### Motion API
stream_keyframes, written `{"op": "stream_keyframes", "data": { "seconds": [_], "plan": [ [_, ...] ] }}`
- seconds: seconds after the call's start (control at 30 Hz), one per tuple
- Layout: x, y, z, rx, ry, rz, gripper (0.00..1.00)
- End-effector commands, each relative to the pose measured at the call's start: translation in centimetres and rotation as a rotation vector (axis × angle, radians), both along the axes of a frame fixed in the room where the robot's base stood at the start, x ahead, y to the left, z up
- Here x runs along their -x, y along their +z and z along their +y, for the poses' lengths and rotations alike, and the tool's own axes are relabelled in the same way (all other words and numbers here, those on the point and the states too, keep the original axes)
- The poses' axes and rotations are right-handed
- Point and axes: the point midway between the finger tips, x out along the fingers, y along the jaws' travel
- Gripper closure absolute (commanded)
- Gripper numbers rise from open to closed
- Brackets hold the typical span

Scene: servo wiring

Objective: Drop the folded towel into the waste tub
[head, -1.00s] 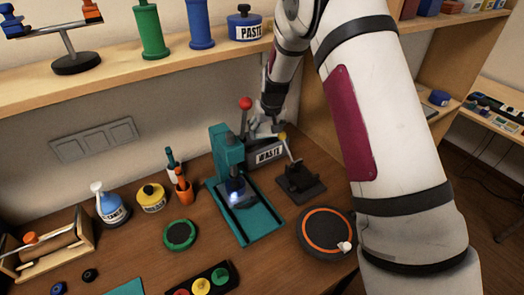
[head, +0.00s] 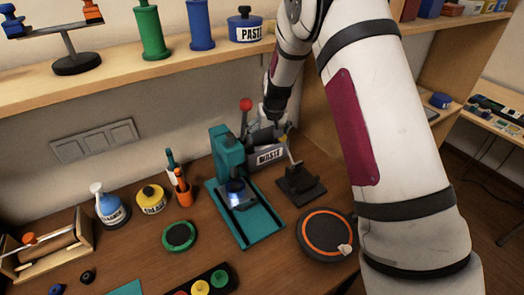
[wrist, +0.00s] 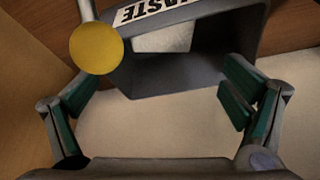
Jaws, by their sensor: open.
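The waste tub (head: 268,155) is a grey bin with a white WASTE label, standing at the back of the bench against the wall. In the wrist view the tub (wrist: 190,78) lies ahead of my gripper, with its dark opening showing. A pale grey flat piece (wrist: 165,38) shows inside the opening, near the label wall; it looks like the folded towel, partly hidden by the tub. My gripper (wrist: 160,92) is open, with its green-padded fingers wide apart and nothing between them. In the head view my gripper (head: 272,122) is at the tub, partly hidden.
A lever with a yellow knob (wrist: 96,48) stands close to my left finger in the wrist view; its dark base (head: 299,185) is right of the tub. A teal press (head: 232,180) with a red knob stands left. A round dark disc (head: 325,232) lies in front.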

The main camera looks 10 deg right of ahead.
Motion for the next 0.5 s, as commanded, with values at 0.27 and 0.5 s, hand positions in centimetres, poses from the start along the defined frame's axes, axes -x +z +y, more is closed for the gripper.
{"op": "stream_keyframes", "data": {
  "seconds": [0.27, 0.5],
  "plan": [
    [1.9, 5.0, 0.1, 0.000, 0.001, -0.005, 0.07],
    [3.6, 8.9, 0.1, 0.000, 0.002, -0.004, 0.07]
  ]
}}
